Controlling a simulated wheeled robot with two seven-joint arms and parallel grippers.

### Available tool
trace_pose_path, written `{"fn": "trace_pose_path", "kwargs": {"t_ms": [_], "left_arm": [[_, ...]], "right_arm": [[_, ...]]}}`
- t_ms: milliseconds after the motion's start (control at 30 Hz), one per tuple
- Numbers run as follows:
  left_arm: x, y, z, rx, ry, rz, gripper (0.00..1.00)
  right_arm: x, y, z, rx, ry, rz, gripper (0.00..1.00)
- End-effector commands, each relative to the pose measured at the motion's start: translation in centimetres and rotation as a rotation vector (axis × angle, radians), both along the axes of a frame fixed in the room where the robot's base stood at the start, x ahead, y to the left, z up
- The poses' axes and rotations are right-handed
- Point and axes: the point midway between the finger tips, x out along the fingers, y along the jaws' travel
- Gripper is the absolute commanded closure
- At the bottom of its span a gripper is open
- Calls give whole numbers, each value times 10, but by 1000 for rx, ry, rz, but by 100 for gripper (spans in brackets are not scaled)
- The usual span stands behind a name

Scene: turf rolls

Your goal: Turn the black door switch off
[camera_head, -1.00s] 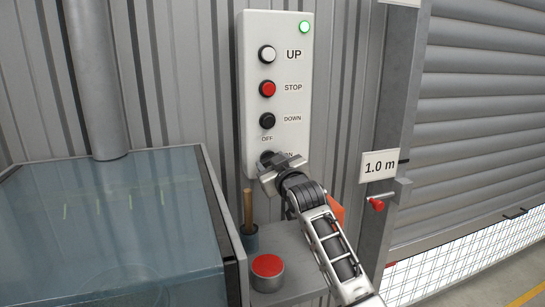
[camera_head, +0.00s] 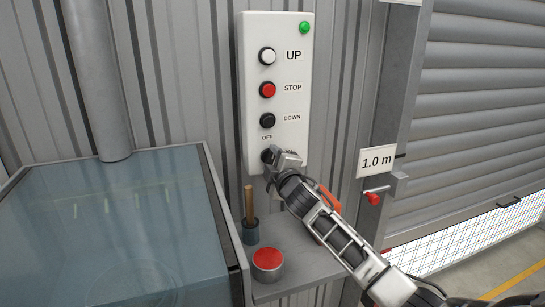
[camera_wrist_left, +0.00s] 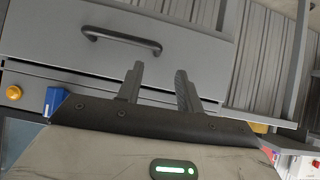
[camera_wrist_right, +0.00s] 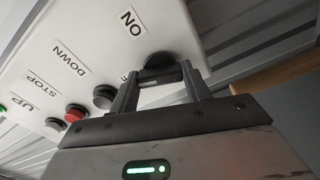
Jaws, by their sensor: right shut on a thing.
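The black door switch (camera_head: 266,156) is a round knob low on the white control panel (camera_head: 252,100), below the OFF label (camera_head: 267,138). In the right wrist view the switch knob (camera_wrist_right: 157,62) sits between the two fingers, near the ON label (camera_wrist_right: 132,22). The green lamp (camera_head: 305,28) at the panel's top looks dull. My left gripper (camera_wrist_left: 159,72) is open and empty, in front of a grey drawer with a dark handle (camera_wrist_left: 122,40).
The white UP, red STOP (camera_head: 267,90) and black DOWN buttons sit above the switch. A glass-topped box (camera_head: 120,220) stands at left, a shutter door (camera_head: 480,110) at right.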

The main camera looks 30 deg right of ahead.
Motion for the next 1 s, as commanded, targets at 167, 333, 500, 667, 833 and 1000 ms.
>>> {"fn": "trace_pose_path", "kwargs": {"t_ms": [167,333,500,667,833,1000], "left_arm": [[-2,3,1,7,12,4,64],[-3,5,2,9,12,6,64],[-3,5,4,10,10,6,64],[-3,5,4,11,11,6,64],[-4,5,3,10,12,6,64],[-4,4,3,10,13,6,64]], "right_arm": [[0,0,1,-132,33,-1,76],[0,-1,1,-223,55,-1,76],[0,0,0,-282,69,-1,76],[0,0,0,-308,75,-1,76],[0,0,0,-318,77,-1,76],[0,0,0,-319,77,-2,76]]}}
